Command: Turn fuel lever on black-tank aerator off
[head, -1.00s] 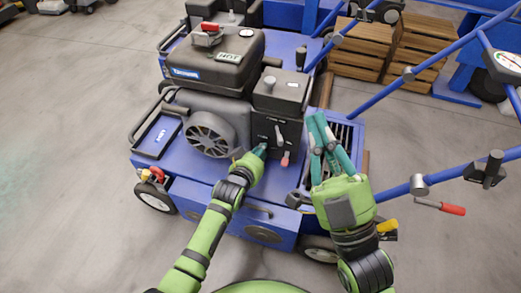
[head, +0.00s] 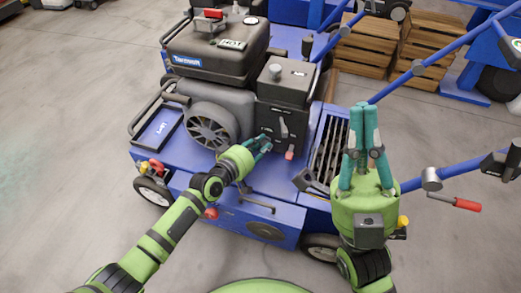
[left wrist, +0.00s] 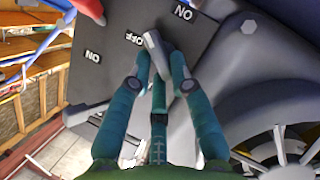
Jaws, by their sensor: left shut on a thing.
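The black-tank aerator has a black tank (head: 220,38) on a blue deck, with a dark control panel (head: 268,115) at its right. My left gripper (head: 263,144) is at the panel's lower left. In the left wrist view its teal fingers (left wrist: 160,68) are shut around a grey lever (left wrist: 155,45), whose tip lies beside the OFF label (left wrist: 134,37). An ON label (left wrist: 183,12) is further up. I cannot read which lever is marked fuel. A second grey lever (head: 283,128) and a red-tipped lever (head: 290,154) are nearby. My right gripper (head: 364,106) is shut and empty, pointing up.
A round engine fan cover (head: 210,127) is left of my left gripper. A slatted grille (head: 330,148) and blue handlebar tubes (head: 425,60) are to the right. Wooden crates (head: 362,50) stand behind. Grey floor at the left is clear.

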